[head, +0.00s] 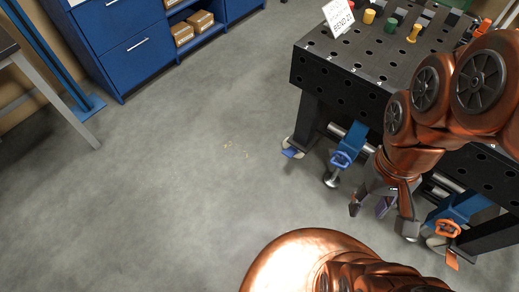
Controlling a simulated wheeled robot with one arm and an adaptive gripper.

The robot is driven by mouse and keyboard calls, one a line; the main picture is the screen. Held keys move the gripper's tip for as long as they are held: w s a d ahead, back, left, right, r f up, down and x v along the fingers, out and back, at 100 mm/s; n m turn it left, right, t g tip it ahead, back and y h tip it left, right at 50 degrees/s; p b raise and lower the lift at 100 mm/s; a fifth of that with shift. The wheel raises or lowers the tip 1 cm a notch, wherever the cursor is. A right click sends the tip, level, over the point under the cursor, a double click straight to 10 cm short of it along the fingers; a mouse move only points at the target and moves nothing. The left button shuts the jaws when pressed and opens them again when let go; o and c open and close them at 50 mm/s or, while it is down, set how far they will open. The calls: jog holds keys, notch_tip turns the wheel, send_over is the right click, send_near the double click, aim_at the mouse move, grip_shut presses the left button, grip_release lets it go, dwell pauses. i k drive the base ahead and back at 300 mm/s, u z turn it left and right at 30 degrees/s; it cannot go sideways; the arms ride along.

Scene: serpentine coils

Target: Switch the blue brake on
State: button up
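A blue brake pedal (292,153) sits low on a caster at the left leg of the black perforated table (318,76). Whether it is up or down is too small to tell. A blue jack with a blue handle (343,160) stands just right of it. My gripper (383,219) is open, pointing down, right of and nearer than the blue pedal and apart from it. A small purple part (384,206) shows between its fingers; I cannot tell whether they touch it. My arm hides much of the table's near side.
An orange handle (443,228) on a second blue jack and an orange pedal (452,262) are at the right table leg. Blue cabinets (135,50) stand at the back left. The grey floor (180,180) left of the table is clear.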

aim_at(290, 151)
jog(key=u, duration=0.7)
jog(key=k, duration=0.2)
jog(key=u, duration=0.55)
jog(key=i, duration=0.5)
jog(key=u, duration=0.05)
